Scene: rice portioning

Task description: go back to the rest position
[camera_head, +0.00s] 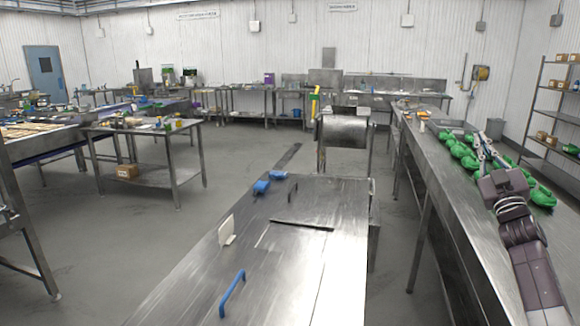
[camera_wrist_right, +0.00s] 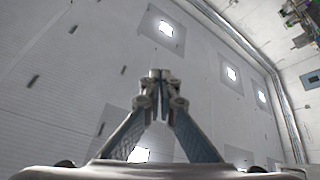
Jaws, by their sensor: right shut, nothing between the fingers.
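My right arm comes in from the lower right in the head view. Its gripper (camera_head: 481,140) is above the long steel table (camera_head: 428,164) on the right and points away and up. In the right wrist view the two fingertips of the right gripper (camera_wrist_right: 160,76) meet, with nothing between them. That view looks at the white ceiling with its lamps, so the gripper is tilted upward. My left gripper is in neither view.
Several green rounded objects (camera_head: 461,151) lie on the right table around and behind my right gripper. A steel table (camera_head: 318,262) with a blue handle (camera_head: 232,293) and blue items (camera_head: 262,187) stands in front. Open floor (camera_head: 240,150) lies to the left.

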